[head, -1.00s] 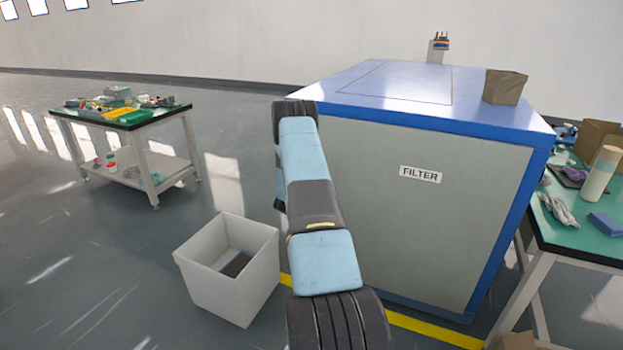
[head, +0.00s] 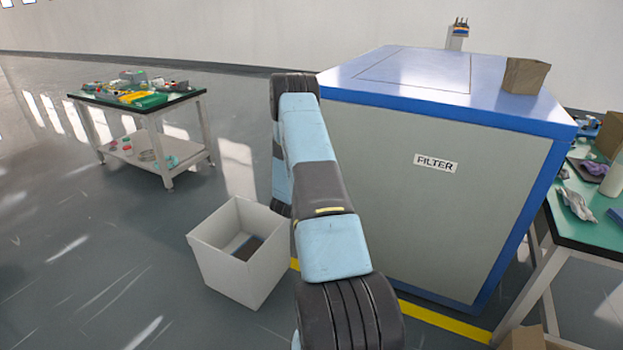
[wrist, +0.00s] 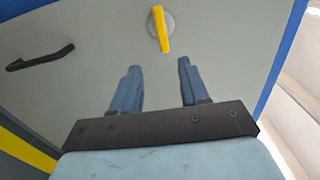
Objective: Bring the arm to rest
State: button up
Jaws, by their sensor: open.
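My gripper (wrist: 157,80) shows in the wrist view with its two blue fingers apart and nothing between them. It faces a pale grey cabinet panel with a yellow handle (wrist: 161,30) on a round grey base, just beyond the fingertips. A black bar handle (wrist: 40,57) is on the same panel at the left. In the head view my arm (head: 318,170) is folded up in front of the filter cabinet (head: 400,190); the gripper is hidden there.
A white open bin (head: 215,262) with a dark flat item (head: 248,247) inside stands at left of my arm. A cluttered green-topped table (head: 185,98) is at the back left, another (head: 600,232) at the right. A brown box (head: 525,76) sits on the cabinet. Floor at the left is clear.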

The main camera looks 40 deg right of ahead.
jog(key=shift+r, duration=0.1)
jog(key=w+a+r+n+t+y, duration=0.25)
jog(key=w+a+r, duration=0.2)
jog(key=r, duration=0.45)
jog(key=w+a+r+n+t+y, duration=0.1)
jog(key=w+a+r+n+y, duration=0.25)
jog(key=a+r, duration=0.35)
jog(key=s+a+r+n+y, duration=0.3)
jog(key=a+r+n, duration=0.2)
jog(key=a+r, duration=0.35)
jog(key=s+a+r+n+y, duration=0.3)
jog(key=a+r+n, duration=0.2)
jog(key=a+r, duration=0.3)
jog(key=s+a+r+n+g+y, duration=0.1)
jog(key=s+a+r+n, duration=0.25)
jog(key=s, duration=0.25)
jog(key=s+a+r+n+y, duration=0.2)
jog(key=s+a, duration=0.2)
jog(key=s, duration=0.2)
jog(key=s+a+r+n+g+y, duration=0.1)
jog(key=s+a+r+n, duration=0.25)
jog(key=s, duration=0.35)
jog(key=s+a+n+g, duration=0.3)
jog(key=s+n, duration=0.3)
jog(key=s, duration=1.6)
jog(key=shift+s+a+f, duration=0.35)
jog(key=shift+s+a, duration=0.05)
jog(key=shift+a, duration=0.1)
